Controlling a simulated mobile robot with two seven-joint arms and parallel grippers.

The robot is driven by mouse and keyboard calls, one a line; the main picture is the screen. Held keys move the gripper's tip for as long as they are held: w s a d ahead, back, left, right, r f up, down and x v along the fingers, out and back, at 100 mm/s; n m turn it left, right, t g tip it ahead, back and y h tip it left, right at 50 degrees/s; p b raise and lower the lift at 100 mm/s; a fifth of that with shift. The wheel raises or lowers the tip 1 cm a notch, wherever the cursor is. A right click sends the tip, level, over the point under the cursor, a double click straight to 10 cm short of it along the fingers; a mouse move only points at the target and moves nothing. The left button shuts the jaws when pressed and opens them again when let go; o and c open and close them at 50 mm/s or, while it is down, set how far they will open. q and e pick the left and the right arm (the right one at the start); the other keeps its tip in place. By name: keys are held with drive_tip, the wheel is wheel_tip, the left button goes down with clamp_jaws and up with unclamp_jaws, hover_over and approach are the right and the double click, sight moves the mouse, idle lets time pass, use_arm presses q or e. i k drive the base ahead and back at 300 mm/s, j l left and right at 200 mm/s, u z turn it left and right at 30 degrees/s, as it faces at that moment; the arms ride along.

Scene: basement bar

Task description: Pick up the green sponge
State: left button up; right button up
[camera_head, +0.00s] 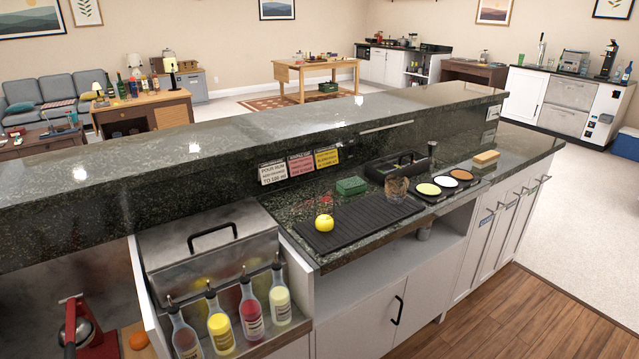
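A green block that looks like the green sponge (351,186) lies on the dark speckled lower counter, against the raised back ledge. It is just behind a black ribbed bar mat (362,225). Nothing covers it from this view. Neither of my grippers is in view.
A lemon (324,223) and a glass (396,189) stand on or by the mat. A black caddy (395,166), a rimming tray (445,186) and a tan block (486,158) are to the right. Bottles (250,312) stand in front of the steel ice bin (207,245). The raised ledge (250,125) runs behind.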

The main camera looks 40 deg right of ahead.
sight(347, 186)
drive_tip(key=l+u, duration=0.25)
drive_tip(key=l, duration=0.2)
drive_tip(key=k+l+u, duration=0.1)
drive_tip(key=l+u, duration=0.15)
drive_tip(key=l, duration=0.15)
drive_tip(key=l+u, duration=0.1)
drive_tip(key=l, duration=0.25)
drive_tip(key=k+l, duration=0.15)
drive_tip(key=l, duration=0.25)
drive_tip(key=k+l+u, duration=0.15)
drive_tip(key=l, duration=0.2)
drive_tip(key=l+u, duration=0.1)
drive_tip(key=l, duration=0.25)
drive_tip(key=k+l, duration=0.15)
drive_tip(key=l, duration=0.2)
drive_tip(key=u, duration=0.05)
